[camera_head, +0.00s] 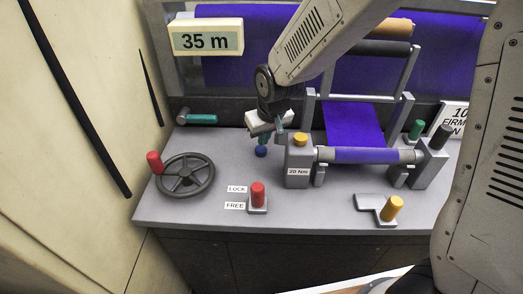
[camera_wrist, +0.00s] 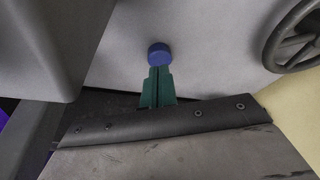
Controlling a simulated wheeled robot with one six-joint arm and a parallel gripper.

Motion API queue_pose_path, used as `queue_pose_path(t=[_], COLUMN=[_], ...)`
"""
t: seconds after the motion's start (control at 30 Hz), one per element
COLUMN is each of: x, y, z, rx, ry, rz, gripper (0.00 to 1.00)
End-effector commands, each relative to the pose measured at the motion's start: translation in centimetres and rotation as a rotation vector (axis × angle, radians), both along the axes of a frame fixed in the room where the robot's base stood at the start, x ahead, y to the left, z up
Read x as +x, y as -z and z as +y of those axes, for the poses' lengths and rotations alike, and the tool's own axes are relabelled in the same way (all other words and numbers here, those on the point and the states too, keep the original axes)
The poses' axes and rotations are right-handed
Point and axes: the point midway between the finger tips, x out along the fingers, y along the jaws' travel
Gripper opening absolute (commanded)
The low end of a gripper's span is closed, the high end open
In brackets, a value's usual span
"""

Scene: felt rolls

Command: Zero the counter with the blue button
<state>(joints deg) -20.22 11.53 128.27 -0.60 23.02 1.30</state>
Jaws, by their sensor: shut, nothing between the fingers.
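The blue button (camera_head: 261,151) stands on the grey bench top, left of the roller stand. It also shows in the wrist view (camera_wrist: 159,54), just beyond my fingertips. My gripper (camera_head: 264,140) has teal fingers pointing down, shut and empty, right at the button. In the wrist view the shut fingers (camera_wrist: 157,70) end at the button's near edge; I cannot tell whether they touch it. The counter (camera_head: 206,41) is a cream sign at the back that reads 35 m.
A handwheel (camera_head: 185,175) with a red knob is at left. A red lever (camera_head: 257,195) stands by the LOCK and FREE labels. The roller stand (camera_head: 299,165) with a yellow knob is close right of my gripper. A yellow-handled lever (camera_head: 391,208) is at right. The bench front is mostly clear.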

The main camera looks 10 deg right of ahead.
Motion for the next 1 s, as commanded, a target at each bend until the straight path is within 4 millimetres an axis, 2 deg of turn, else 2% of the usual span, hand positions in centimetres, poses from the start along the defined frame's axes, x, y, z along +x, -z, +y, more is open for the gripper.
queue_pose_path(t=[0.27,1.0], x=[0.0,0.0], y=[0.1,2.4], z=[0.0,0.0], rx=[0.000,0.000], ry=[0.000,0.000], rz=[0.001,0.001], gripper=[0.00,0.00])
